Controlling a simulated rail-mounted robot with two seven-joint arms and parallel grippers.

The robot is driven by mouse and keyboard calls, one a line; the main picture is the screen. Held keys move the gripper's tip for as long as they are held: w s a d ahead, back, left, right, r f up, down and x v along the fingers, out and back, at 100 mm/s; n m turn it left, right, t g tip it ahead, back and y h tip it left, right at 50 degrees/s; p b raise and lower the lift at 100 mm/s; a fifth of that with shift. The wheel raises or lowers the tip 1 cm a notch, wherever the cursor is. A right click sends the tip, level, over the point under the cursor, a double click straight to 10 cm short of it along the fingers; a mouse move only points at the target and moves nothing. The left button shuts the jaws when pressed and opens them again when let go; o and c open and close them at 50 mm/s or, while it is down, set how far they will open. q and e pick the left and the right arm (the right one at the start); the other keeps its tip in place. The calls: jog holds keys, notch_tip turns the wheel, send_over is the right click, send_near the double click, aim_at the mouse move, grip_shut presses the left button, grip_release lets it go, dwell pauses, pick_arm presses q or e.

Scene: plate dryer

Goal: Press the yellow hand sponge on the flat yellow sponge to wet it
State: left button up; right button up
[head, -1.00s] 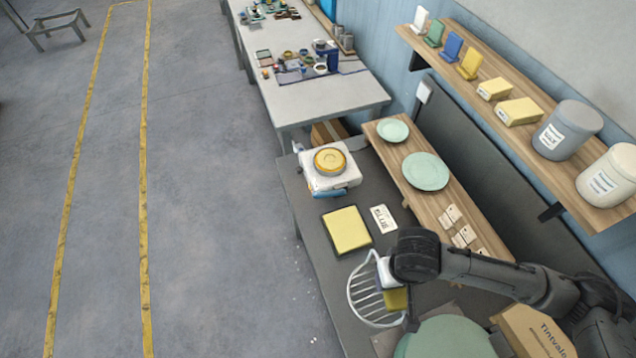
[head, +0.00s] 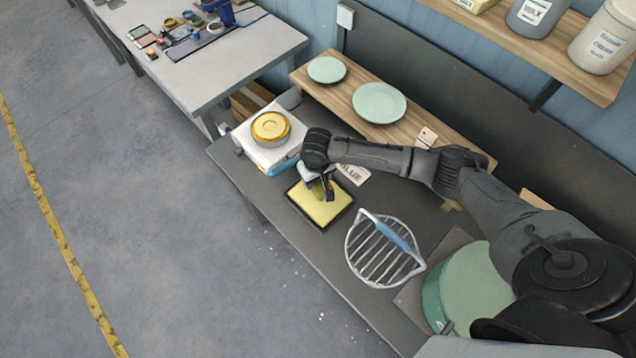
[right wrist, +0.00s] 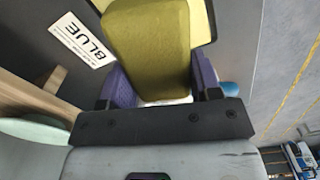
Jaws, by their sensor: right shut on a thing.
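The flat yellow sponge (head: 323,208) lies in a shallow dark tray on the dark bench. My right gripper (head: 322,182) is above its back part. In the right wrist view, the right gripper (right wrist: 163,80) has its purple fingers shut on the yellow hand sponge (right wrist: 150,45). The hand sponge is over the flat sponge, whose paler yellow (right wrist: 201,22) shows at its edge. I cannot tell whether the two sponges touch. In the head view the arm and gripper mostly hide the hand sponge. My left gripper is not in view.
A wire rack (head: 385,262) with a blue bar stands right of the tray. A white device (head: 262,150) with a round yellow top stands behind left. The "BLUE" card (head: 352,174) lies beside the tray. Green plates (head: 380,103) rest on a wooden board, and a green round block (head: 470,290) sits at right.

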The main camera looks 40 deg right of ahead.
jog(key=shift+w+d+f+b, duration=0.15)
jog(key=shift+d+f+b, duration=0.1)
jog(key=shift+f, duration=0.3)
jog(key=shift+w+d+f+b, duration=0.1)
jog(key=shift+d+f, duration=0.1)
jog(key=shift+f, duration=0.35)
notch_tip(320, 180, down, 3)
jog(key=b, duration=0.3)
jog(key=shift+r, duration=0.15)
notch_tip(320, 180, down, 3)
jog(key=b, duration=0.3)
jog(key=shift+r+b, duration=0.1)
jog(key=shift+b, duration=0.25)
jog(key=shift+f, duration=0.3)
jog(key=shift+f, duration=0.3)
dwell(0.9)
dwell(0.7)
jog(key=shift+f+p, duration=0.15)
jog(key=shift+p, duration=0.3)
dwell(0.5)
